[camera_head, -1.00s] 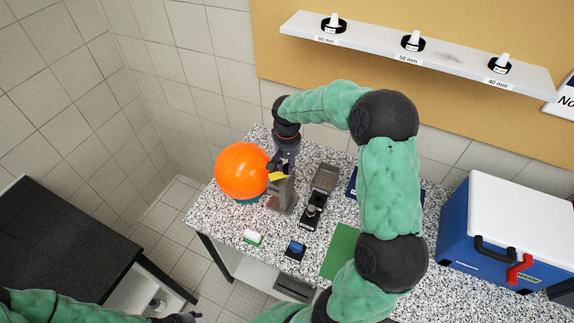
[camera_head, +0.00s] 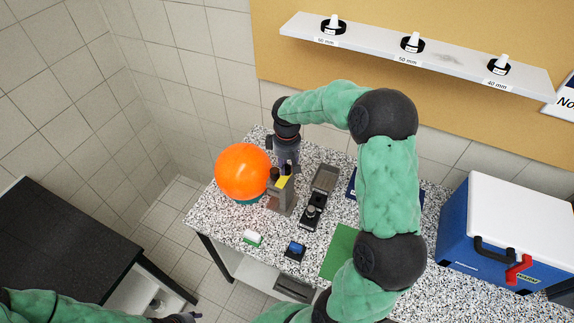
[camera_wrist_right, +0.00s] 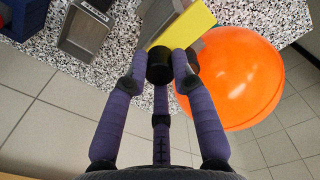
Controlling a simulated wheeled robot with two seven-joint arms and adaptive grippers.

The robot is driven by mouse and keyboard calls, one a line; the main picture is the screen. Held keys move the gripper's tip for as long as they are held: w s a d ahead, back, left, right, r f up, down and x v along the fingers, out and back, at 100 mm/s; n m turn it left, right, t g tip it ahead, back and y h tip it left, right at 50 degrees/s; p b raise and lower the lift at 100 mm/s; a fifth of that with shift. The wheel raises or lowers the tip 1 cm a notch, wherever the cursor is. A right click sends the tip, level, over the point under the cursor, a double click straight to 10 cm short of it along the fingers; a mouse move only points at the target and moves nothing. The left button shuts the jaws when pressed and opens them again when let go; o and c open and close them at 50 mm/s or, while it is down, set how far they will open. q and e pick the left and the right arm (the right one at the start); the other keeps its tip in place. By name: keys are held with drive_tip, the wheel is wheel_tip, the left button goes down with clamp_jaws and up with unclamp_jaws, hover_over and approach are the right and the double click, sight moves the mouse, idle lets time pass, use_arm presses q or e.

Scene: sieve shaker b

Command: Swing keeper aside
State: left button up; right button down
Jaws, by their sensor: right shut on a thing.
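The keeper appears to be the yellow bar on top of a grey upright post (camera_head: 284,200). The yellow bar (camera_head: 284,182) also shows in the right wrist view (camera_wrist_right: 186,25), slanting above my fingertips. My right gripper (camera_head: 284,168) reaches down over the post top. In the right wrist view its purple fingers (camera_wrist_right: 173,70) are closed around a black round knob (camera_wrist_right: 160,67) beside the yellow bar. The knob partly hides the post top. My left gripper (camera_head: 184,318) is only just in view at the bottom edge, and its fingers are unclear.
An orange ball (camera_head: 243,171) sits close to the left of the post. A grey tray device (camera_head: 324,180) stands to its right. A green-and-white block (camera_head: 252,239), a blue item (camera_head: 295,249), a green mat (camera_head: 341,252) and a cool box (camera_head: 506,230) share the speckled bench.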

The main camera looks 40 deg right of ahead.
sight(287, 167)
drive_tip(key=shift+w+n, duration=0.1)
drive_tip(key=shift+n, duration=0.2)
drive_tip(key=c, duration=1)
unclamp_jaws()
drive_tip(key=shift+r, duration=0.1)
wheel_tip(287, 167, up, 12)
drive_tip(key=shift+f, duration=0.1)
